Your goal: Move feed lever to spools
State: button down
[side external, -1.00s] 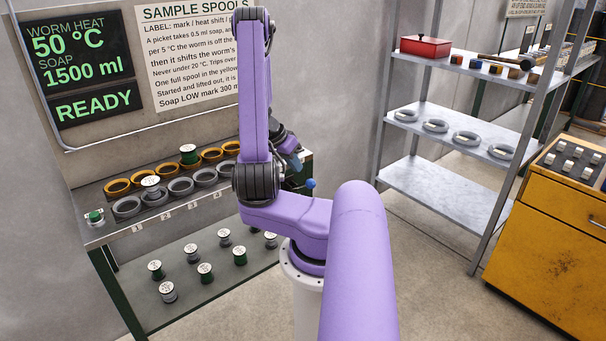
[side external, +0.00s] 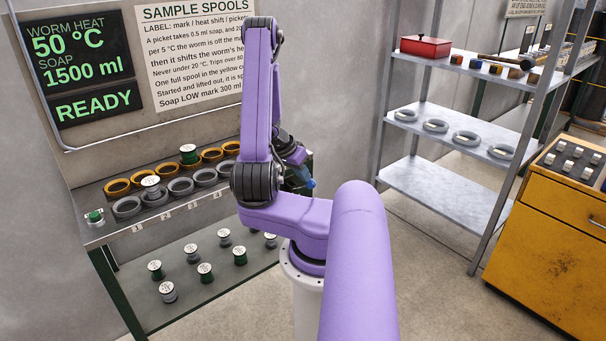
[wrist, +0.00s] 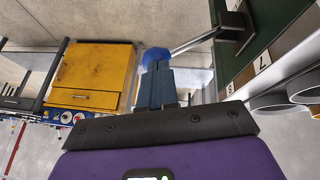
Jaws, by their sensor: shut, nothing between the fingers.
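The feed lever is a thin metal rod with a blue ball knob (wrist: 154,56); in the wrist view the rod runs right from the knob to a dark mount on a green panel. The knob also shows in the side view (side external: 309,183), at the right end of the bench. My gripper (wrist: 156,72) is shut, with its blue-grey fingers together and empty. Its fingertips are right at the knob and overlap it in the wrist view; I cannot tell whether they touch. Spools (side external: 205,272) stand on the lower shelf, and several rings line the bench top.
A green-framed bench (side external: 100,238) stands at left below a screen reading READY (side external: 82,107). A metal shelf rack (side external: 450,130) and a yellow cabinet (side external: 550,255) are at right. The floor between bench and rack is clear.

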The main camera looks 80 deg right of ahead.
jog(key=shift+s+a+f, duration=0.6)
jog(key=shift+a+f, duration=0.05)
jog(key=shift+f, duration=0.15)
notch_tip(320, 180, down, 14)
jog(key=s+a, duration=0.1)
jog(key=s, duration=0.1)
jog(key=shift+a, duration=0.4)
jog(key=shift+f, duration=0.1)
dwell(0.4)
